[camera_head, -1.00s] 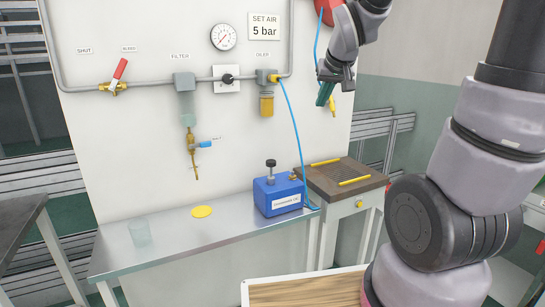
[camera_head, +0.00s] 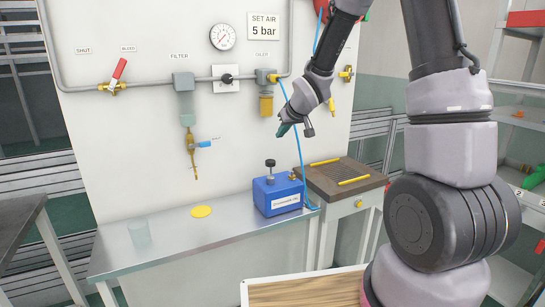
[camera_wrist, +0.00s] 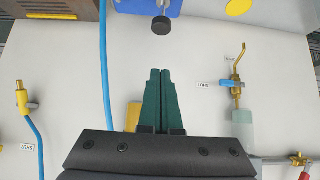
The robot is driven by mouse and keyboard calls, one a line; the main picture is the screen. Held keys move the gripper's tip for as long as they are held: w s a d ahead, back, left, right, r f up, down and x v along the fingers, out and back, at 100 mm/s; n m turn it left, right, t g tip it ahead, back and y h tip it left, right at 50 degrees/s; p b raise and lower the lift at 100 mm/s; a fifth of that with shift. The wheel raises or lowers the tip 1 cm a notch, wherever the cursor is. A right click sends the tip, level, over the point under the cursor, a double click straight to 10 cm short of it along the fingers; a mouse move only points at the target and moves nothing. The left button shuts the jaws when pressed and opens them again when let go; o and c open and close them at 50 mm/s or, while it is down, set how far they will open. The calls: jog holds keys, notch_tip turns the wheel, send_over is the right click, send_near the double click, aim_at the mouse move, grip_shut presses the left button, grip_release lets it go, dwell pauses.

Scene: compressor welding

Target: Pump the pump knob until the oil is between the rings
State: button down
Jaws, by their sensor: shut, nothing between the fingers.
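The pump knob (camera_head: 270,163) is a black cap on a short stem on top of the blue oil can (camera_head: 278,195), which stands on the metal bench. In the wrist view the knob (camera_wrist: 161,25) shows at the top, ahead of my fingertips and apart from them. My gripper (camera_head: 283,130) is shut and empty, above the blue can, in front of the wall panel. Its green fingers (camera_wrist: 160,75) are together in the wrist view. The oiler (camera_head: 266,104) hangs on the wall pipe with a yellow bowl. Its rings and oil level are too small to tell.
A blue hose (camera_head: 297,150) runs from the oiler down to the can, close beside my gripper. A yellow disc (camera_head: 201,211) and a clear cup (camera_head: 139,233) rest on the bench (camera_head: 180,248). A dark-topped table (camera_head: 320,178) stands right of the can.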

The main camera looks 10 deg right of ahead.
send_over(269, 160)
jog(key=s+d, duration=0.1)
jog(key=s, duration=0.2)
notch_tip(269, 160, down, 7)
jog(key=f, duration=0.3)
jog(key=shift+w+f, duration=0.1)
jog(key=shift+w, duration=0.2)
jog(key=shift+f, duration=0.45)
jog(key=shift+f, duration=2.35)
jog(key=shift+s, duration=0.1)
